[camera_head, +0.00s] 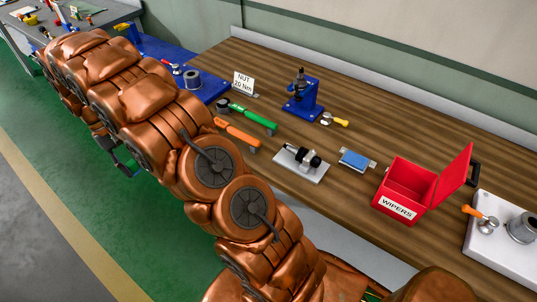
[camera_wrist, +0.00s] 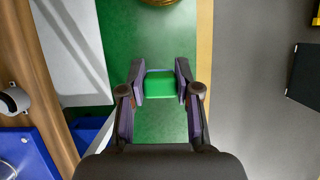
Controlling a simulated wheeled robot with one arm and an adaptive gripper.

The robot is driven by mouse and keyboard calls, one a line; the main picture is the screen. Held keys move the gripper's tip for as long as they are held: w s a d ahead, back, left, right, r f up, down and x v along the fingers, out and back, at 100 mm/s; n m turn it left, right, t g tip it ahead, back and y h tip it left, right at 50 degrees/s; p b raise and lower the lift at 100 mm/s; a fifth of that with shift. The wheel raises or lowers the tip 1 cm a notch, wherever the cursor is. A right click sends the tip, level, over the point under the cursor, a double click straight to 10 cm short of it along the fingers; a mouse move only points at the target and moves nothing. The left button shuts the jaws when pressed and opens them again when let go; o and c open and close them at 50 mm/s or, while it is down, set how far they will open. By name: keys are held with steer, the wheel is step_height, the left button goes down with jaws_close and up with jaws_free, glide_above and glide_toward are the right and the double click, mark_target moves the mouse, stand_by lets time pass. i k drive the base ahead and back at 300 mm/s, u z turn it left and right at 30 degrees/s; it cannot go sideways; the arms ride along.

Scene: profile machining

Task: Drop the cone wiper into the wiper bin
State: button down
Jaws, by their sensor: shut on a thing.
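The wiper bin (camera_head: 398,208) is a red box labelled WIPERS on the wooden bench in the head view. Its lid stands open to the right, and its inside looks empty. My gripper (camera_wrist: 160,85) is shut on a bright green block-like piece, which I take to be the cone wiper (camera_wrist: 160,86). Only its green part shows between the fingers; the rest is hidden. In the head view my gripper (camera_head: 122,160) is partly behind my arm, over the green floor in front of the bench, far left of the bin. The held piece cannot be made out there.
On the bench (camera_head: 330,190) are a blue press (camera_head: 302,98), green and orange-handled tools (camera_head: 240,132), a small clamp fixture (camera_head: 302,162) and a blue block (camera_head: 356,159). A white plate (camera_head: 500,240) with a metal part lies right of the bin. Open floor is below my gripper.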

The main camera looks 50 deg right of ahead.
mark_target(397, 210)
steer(key=k, duration=1.4)
steer(key=z, duration=1)
